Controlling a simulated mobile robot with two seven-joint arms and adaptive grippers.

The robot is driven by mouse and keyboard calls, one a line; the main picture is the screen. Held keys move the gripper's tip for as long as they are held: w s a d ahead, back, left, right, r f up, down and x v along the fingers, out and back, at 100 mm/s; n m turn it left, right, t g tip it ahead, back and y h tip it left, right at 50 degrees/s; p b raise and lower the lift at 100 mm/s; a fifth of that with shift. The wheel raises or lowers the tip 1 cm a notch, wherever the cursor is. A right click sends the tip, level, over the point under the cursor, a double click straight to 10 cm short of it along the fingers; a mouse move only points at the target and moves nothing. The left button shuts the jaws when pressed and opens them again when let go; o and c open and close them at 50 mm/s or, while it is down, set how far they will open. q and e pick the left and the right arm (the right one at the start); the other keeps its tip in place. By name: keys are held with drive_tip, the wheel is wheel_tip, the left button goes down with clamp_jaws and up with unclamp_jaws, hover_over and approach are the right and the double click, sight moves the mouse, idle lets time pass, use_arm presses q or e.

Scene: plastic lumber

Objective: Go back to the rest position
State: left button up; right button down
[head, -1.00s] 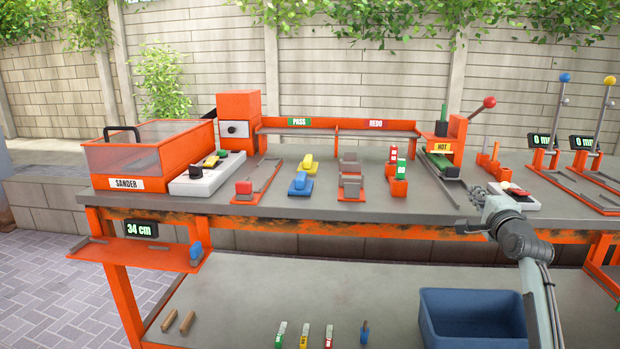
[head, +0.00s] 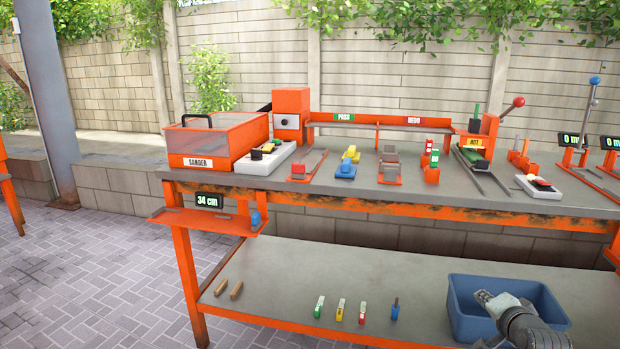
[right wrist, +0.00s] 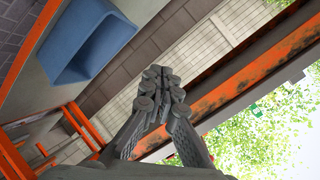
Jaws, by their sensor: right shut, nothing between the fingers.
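My right gripper (head: 484,298) is shut and empty. In the head view it shows at the lower right, in front of the blue bin (head: 466,324) and overlapping it in the picture. In the right wrist view the fingers (right wrist: 158,78) are closed together with nothing between them. The blue bin (right wrist: 85,42) shows there at the upper left, apart from the fingers. My left gripper is in neither view.
The orange workbench (head: 400,208) carries the sander (head: 215,140), a PASS and REDO rack (head: 377,125) and a HOT press (head: 482,135). The lower shelf (head: 270,265) holds wooden pieces, coloured markers and the bin. Paving (head: 90,290) at left is clear.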

drive_tip(key=s+a+f+n+g, duration=0.3)
drive_tip(key=s+a+f+n, duration=0.1)
drive_tip(key=s+f, duration=0.5)
drive_tip(key=s+a+f+n+g, duration=0.2)
drive_tip(key=s+a+f+n, duration=0.2)
drive_tip(key=s+f, duration=0.55)
drive_tip(key=s+a+f+n+g, duration=0.2)
drive_tip(key=s+f, duration=0.4)
drive_tip(key=s, duration=0.3)
drive_tip(key=s+a+f+n+g+y, duration=0.1)
drive_tip(key=s+a+f+n+g, duration=0.2)
drive_tip(key=s+f, duration=0.3)
drive_tip(key=s+n, duration=0.1)
drive_tip(key=s, duration=0.2)
drive_tip(key=shift+s+a, duration=0.15)
drive_tip(key=shift+a, duration=0.1)
